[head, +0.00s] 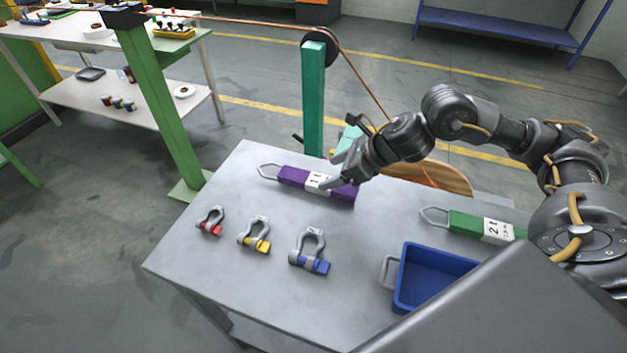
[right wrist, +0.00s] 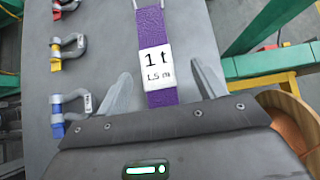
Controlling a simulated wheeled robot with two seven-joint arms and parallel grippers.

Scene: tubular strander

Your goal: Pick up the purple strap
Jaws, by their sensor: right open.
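The purple strap (head: 293,176) lies on the grey table, with a white label and a metal loop at its left end. In the right wrist view the strap (right wrist: 153,28) runs away from me, its label reading "1 t 1.5 m". My right gripper (head: 335,171) is over the strap's right part in the head view. In the wrist view its open fingers (right wrist: 160,90) stand on either side of the strap, near the label, with nothing gripped. I cannot tell the exact height above the table. My left gripper is not in view.
Three shackles with red (head: 211,221), yellow (head: 255,235) and blue (head: 309,252) pins lie on the table (head: 205,260). A green strap (head: 467,222) and a blue bin (head: 432,278) are at the right. A green post (head: 314,100) stands behind the table.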

